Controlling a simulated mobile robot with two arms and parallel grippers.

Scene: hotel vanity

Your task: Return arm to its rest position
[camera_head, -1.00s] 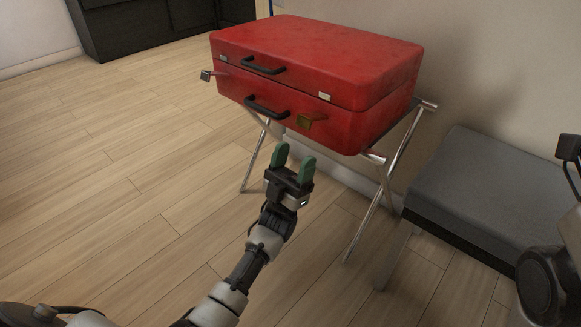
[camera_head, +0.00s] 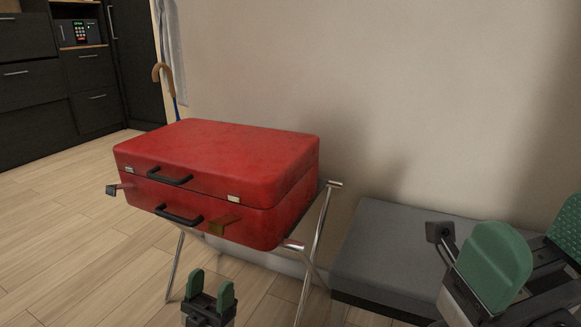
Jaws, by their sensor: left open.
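My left gripper (camera_head: 211,292) is at the bottom of the head view, below and in front of a red suitcase (camera_head: 225,160). Its two green fingers stand apart with nothing between them, and it does not touch the suitcase. My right gripper (camera_head: 535,255) is large and close at the lower right edge. Its green fingers are apart, with nothing seen between them; part of it is cut off by the frame. The suitcase is closed and lies flat on a folding metal stand (camera_head: 320,235).
A grey bench (camera_head: 385,245) stands right of the stand, partly behind my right gripper. A beige wall is behind both. Dark cabinets (camera_head: 40,85) with a small safe (camera_head: 78,33) and an umbrella handle (camera_head: 163,70) are at the back left. The wooden floor at left is clear.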

